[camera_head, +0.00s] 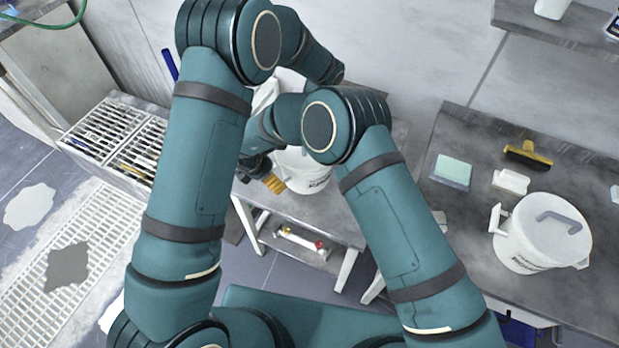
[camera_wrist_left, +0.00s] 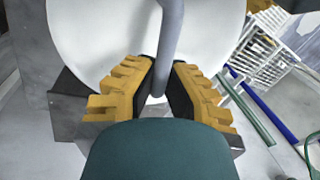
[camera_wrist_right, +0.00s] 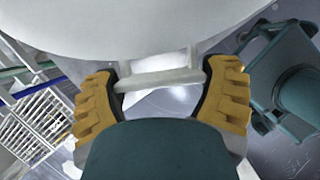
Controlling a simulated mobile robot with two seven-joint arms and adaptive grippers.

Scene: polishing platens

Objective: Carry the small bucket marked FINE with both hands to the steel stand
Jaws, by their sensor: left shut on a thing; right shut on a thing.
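A white bucket (camera_head: 305,175) with small dark lettering, too small to read, shows partly behind my right arm, over the grey top of the steel stand (camera_head: 325,215). I cannot tell whether it rests on the top or hangs just above. My left gripper (camera_wrist_left: 158,92) is shut on a grey bar handle (camera_wrist_left: 169,45) in front of the bucket's white surface (camera_wrist_left: 100,35). My right gripper (camera_wrist_right: 162,88) is shut on a white side handle (camera_wrist_right: 160,77) below the white wall (camera_wrist_right: 130,25). In the head view the right gripper's yellow fingers (camera_head: 273,183) show left of the bucket; the left gripper is hidden.
A second white bucket (camera_head: 530,250) with a grey handle stands on the right bench (camera_head: 470,215), near a green-topped block (camera_head: 453,171), a white block (camera_head: 510,181) and a yellow-handled tool (camera_head: 528,154). Slatted trays (camera_head: 110,130) stand at left. The stand's lower shelf (camera_head: 300,245) holds small items.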

